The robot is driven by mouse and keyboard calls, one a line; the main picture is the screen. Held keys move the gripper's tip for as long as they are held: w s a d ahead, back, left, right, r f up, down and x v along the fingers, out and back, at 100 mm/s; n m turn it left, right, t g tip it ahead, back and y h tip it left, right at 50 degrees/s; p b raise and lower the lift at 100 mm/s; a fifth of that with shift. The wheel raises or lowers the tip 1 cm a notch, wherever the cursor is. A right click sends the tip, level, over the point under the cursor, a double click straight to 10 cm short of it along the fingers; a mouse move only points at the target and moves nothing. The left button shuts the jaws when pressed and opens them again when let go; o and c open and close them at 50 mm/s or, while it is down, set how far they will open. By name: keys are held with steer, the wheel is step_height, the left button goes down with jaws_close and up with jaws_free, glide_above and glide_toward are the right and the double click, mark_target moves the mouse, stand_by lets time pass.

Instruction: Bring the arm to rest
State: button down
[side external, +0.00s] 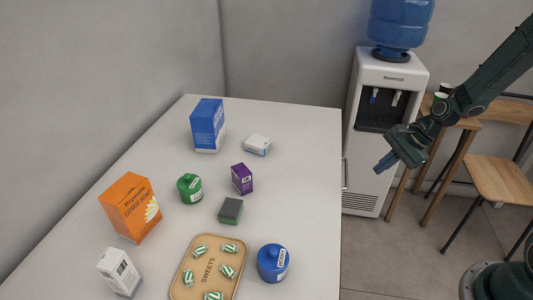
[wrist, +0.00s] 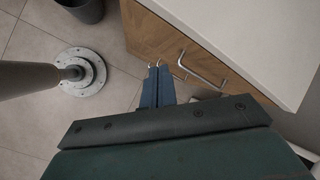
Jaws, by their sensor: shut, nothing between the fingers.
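My gripper (side external: 385,164) hangs in the air off the right edge of the white table, at the upper right in the side external view. Its blue fingers are together and hold nothing. In the wrist view the shut fingers (wrist: 157,86) point past a wooden cabinet front (wrist: 165,42) with metal handles, above the tiled floor. No object is near the fingertips.
The white table (side external: 300,190) carries an orange box (side external: 130,206), a blue box (side external: 207,126), a green jar (side external: 190,188), a blue jar (side external: 272,262) and a tray (side external: 232,287) of striped sweets. A water dispenser (side external: 362,160) stands behind my gripper; a wooden chair (side external: 500,180) is right.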

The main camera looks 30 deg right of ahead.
steer(key=s+a+r+n+h, duration=0.2)
steer(key=s+a+r+n, duration=0.25)
steer(key=r, duration=0.35)
steer(key=s+a+r+n+h, duration=0.1)
steer(key=s+a+r+n, duration=0.2)
steer(key=r+n, duration=0.35)
steer(key=s+a+r+n+t+h, duration=0.1)
steer(key=s+a+r+n, duration=0.2)
steer(key=s+r+n, duration=0.4)
steer(key=shift+s+r+t+h, duration=0.3)
steer(key=shift+s+r, duration=0.3)
steer(key=shift+s, duration=2.45)
steer(key=c, duration=2.2)
jaws_free()
